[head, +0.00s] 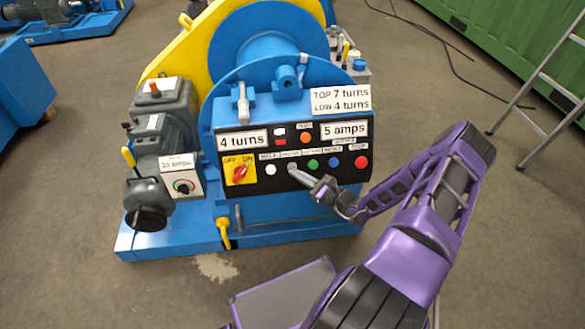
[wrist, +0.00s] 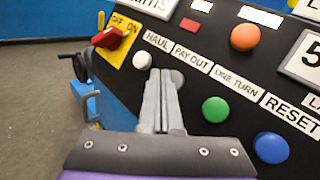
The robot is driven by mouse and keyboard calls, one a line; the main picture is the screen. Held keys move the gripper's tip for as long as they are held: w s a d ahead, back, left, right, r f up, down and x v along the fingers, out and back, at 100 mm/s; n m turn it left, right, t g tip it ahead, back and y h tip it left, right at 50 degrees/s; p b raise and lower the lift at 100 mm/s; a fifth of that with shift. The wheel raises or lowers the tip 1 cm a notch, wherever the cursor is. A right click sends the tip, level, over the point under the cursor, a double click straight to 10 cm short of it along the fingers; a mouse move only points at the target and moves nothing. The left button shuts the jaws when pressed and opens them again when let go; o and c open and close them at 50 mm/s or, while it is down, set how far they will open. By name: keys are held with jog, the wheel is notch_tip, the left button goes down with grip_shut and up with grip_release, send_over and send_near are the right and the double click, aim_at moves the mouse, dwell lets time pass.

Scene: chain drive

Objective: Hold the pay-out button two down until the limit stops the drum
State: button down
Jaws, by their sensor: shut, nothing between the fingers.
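The black control panel (head: 345,182) is on the front of the blue winch. The button under the PAY OUT label, second from the left, is grey (wrist: 178,77) and largely hidden behind my fingers in the wrist view. My gripper (head: 292,168) is shut and empty, with its fingertips (wrist: 161,72) at this button. I cannot tell whether they touch it or how far it is pressed. The blue drum (head: 262,48) stands above the panel. A plate reads "4 turns" (head: 242,141), and a card (head: 341,99) reads "TOP 7 turns, LOW 4 turns".
The white HAUL button (wrist: 142,60) is close left of my fingers. The green ONE TURN button (wrist: 215,109) and blue RESET button (wrist: 271,147) are to the right. A red button (head: 361,162) is at the far right. A red OFF/ON switch (wrist: 106,37) is at the left.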

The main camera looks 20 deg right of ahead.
jog(key=shift+w+d+f, duration=0.1)
jog(key=shift+w+f, duration=0.05)
jog(key=shift+w, duration=0.25)
jog(key=shift+w+d+f+b, duration=0.1)
jog(key=shift+w+f+b, duration=0.25)
jog(key=shift+b, duration=0.3)
dwell(1.8)
